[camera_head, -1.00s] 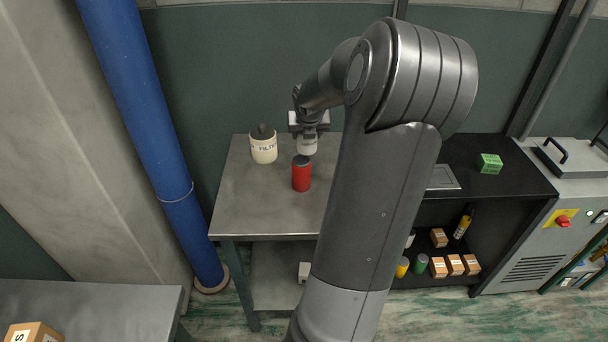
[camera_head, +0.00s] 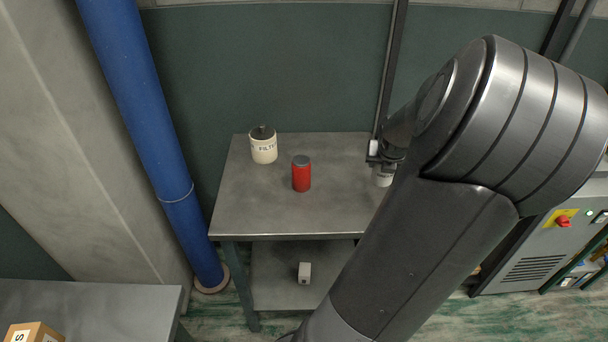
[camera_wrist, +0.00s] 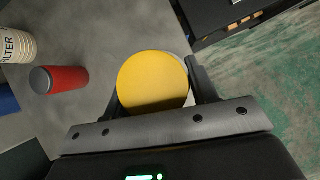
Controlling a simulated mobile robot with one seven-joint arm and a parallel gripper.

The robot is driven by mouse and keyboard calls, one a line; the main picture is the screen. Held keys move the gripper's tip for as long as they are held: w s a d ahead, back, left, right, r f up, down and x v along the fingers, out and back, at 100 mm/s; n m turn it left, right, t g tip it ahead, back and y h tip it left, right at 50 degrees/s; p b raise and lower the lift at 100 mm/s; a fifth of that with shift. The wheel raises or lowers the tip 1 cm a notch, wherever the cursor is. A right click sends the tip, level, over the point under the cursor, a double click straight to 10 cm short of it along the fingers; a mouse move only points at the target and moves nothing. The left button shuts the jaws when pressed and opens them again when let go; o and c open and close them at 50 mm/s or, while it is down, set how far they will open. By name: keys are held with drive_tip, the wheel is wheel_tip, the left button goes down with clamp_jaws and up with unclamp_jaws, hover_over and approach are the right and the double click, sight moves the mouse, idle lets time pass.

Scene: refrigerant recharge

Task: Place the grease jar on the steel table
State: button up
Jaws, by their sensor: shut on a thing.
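The grease jar, with a round yellow lid (camera_wrist: 152,80) and a whitish body (camera_head: 383,180), is between the fingers of my gripper (camera_head: 384,160). In the wrist view my gripper (camera_wrist: 158,92) is shut on it from both sides. The grey steel table (camera_head: 250,205) is below and left of the jar, which shows near the table's right edge. Whether the jar's base touches the tabletop is hidden. My arm covers the table's right part in the head view.
A red can (camera_head: 301,175) and a cream FILTER pot (camera_head: 263,147) stand on the table's left half. The front middle of the tabletop is clear. A blue pipe (camera_head: 150,130) rises at left.

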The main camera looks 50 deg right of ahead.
drive_tip(key=shift+s+f, duration=0.1)
drive_tip(key=shift+s, duration=0.3)
drive_tip(key=shift+w+a+f, duration=0.2)
drive_tip(key=shift+w+f, duration=2.55)
drive_tip(key=shift+w, duration=0.15)
drive_tip(key=shift+w+a+f, duration=0.2)
drive_tip(key=shift+w+f, duration=2.55)
drive_tip(key=shift+w, duration=0.1)
drive_tip(key=shift+f, duration=0.1)
drive_tip(key=o, duration=1.2)
drive_tip(key=shift+c, duration=0.2)
drive_tip(key=shift+v, duration=1.55)
drive_tip(key=v, duration=0.9)
